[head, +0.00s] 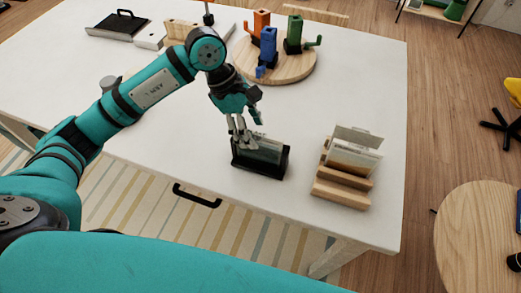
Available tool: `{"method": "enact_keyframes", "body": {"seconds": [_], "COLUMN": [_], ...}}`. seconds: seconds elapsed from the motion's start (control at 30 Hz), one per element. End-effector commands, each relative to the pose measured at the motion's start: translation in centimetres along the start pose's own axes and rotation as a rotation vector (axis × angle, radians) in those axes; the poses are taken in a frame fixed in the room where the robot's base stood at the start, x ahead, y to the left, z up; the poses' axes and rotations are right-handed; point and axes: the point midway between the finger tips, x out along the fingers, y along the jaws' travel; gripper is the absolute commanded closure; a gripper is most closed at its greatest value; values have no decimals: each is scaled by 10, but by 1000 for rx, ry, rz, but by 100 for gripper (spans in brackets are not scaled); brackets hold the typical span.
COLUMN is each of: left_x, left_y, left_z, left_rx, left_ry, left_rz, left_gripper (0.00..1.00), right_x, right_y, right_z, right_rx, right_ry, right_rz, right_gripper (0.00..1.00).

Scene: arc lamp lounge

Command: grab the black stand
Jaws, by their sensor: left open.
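The black stand (260,169) sits on the white table near its front edge. It holds a clear or greyish panel in its slot. My left gripper (240,140) comes down over the left end of the stand, with its fingers apart. The fingertips overlap the stand's upper left part in the picture, and I cannot tell whether they touch it. My right gripper does not show.
A round wooden board (290,72) bears orange, blue and green figures behind. A black tray (118,24) lies at the back left. A round side table (470,230) is at the right.

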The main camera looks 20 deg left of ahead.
Motion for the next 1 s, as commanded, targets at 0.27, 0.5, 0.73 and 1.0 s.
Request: {"method": "enact_keyframes", "body": {"seconds": [0.27, 0.5, 0.73, 1.0], "left_x": [21, 54, 59, 60], "left_y": [-2, -1, -1, -1], "left_z": [2, 1, 0, 0], "left_rx": [-2, -1, 0, 0], "left_ry": [-1, -2, 0, 0], "left_rz": [-6, -3, 0, 0], "left_gripper": [43, 43, 43, 43], "right_x": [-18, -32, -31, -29], "right_y": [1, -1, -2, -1], "right_z": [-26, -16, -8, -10], "right_rx": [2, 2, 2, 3], "right_ry": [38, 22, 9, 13], "right_rz": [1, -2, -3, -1], "right_gripper": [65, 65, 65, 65]}}
